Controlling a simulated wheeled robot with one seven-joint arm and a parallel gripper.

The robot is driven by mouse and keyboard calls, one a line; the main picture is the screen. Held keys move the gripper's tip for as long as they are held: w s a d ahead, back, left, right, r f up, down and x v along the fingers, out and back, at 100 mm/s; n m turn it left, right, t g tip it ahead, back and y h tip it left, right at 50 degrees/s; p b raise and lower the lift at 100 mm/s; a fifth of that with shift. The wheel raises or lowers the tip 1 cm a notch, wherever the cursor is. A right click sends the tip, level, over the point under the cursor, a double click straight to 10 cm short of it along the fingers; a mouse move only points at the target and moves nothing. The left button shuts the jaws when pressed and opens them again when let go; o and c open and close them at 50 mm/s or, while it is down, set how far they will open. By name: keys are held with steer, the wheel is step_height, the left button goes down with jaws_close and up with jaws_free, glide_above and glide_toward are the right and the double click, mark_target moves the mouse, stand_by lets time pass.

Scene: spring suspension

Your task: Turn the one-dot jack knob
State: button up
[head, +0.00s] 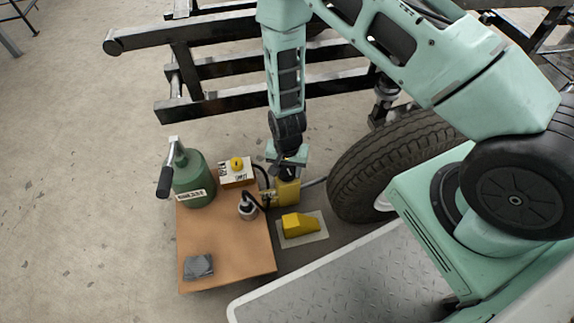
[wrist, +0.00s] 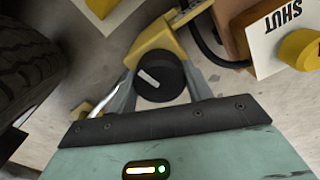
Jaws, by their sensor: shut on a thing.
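A black round knob (wrist: 160,76) with a white bar mark sits on a yellow jack body (wrist: 157,42) in the wrist view. The bar is slanted; I cannot make out any dots. My gripper (wrist: 158,84) is shut on this knob, one grey finger at each side. In the head view the yellow jack (head: 288,192) stands beside the wheel, with my gripper (head: 287,167) directly above it, hiding the knob.
A tyre (head: 345,175) is close at the right. A yellow wedge (head: 298,224) lies in front. Dark frame rails (head: 210,107) run behind.

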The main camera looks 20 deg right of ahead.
mark_target(287, 168)
steer(key=m+p, duration=0.3)
steer(key=m, duration=0.1)
steer(key=shift+r+p, duration=0.15)
steer(key=shift+p, duration=0.15)
steer(key=shift+m+p, duration=0.95)
steer(key=shift+m, duration=0.55)
steer(key=shift+f, duration=0.2)
steer(key=o, duration=1)
steer(key=shift+r, duration=0.1)
step_height(287, 168, up, 17)
steer(key=p, duration=0.7)
steer(key=shift+r, duration=0.1)
